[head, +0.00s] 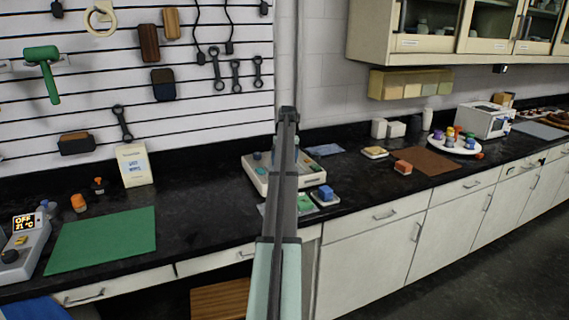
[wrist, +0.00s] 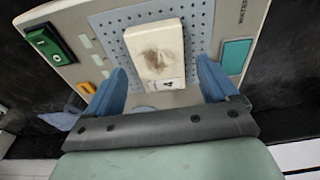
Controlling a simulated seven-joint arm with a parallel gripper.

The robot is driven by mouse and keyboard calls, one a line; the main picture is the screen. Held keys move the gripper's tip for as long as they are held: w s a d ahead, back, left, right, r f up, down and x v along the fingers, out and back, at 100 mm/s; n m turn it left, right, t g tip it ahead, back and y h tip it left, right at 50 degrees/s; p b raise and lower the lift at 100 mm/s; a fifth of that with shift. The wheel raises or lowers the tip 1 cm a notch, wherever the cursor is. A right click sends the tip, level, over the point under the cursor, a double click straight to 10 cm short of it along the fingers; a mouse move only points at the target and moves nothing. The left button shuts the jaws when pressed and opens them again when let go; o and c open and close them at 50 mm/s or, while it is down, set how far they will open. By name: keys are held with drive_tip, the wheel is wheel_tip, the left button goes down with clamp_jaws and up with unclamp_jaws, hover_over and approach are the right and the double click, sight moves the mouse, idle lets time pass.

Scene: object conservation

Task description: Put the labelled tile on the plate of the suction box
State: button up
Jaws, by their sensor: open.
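The labelled tile (wrist: 154,45) is a cream block with a brown smudge and a small label reading 4. In the wrist view it lies over the perforated blue-grey plate (wrist: 107,28) of the suction box (wrist: 75,72), and looks flat on it. My gripper (wrist: 161,66) is open, with one blue finger on each side of the tile's near end. Gaps show between the fingers and the tile. In the head view the suction box (head: 255,179) stands on the counter, and my arm hides its middle and the tile.
The box carries a green switch (wrist: 49,44) and a teal pad (wrist: 235,56). On the black counter, a small tray (head: 325,197) stands close to the box's right. A green mat (head: 102,240) lies left, and a brown mat (head: 428,161) lies right. Counter between box and green mat is clear.

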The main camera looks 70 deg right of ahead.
wheel_tip(320, 180, up, 10)
drive_tip(key=s+a, duration=0.1)
drive_tip(key=shift+r, duration=0.15)
drive_tip(key=shift+s, duration=0.1)
idle(2.0)
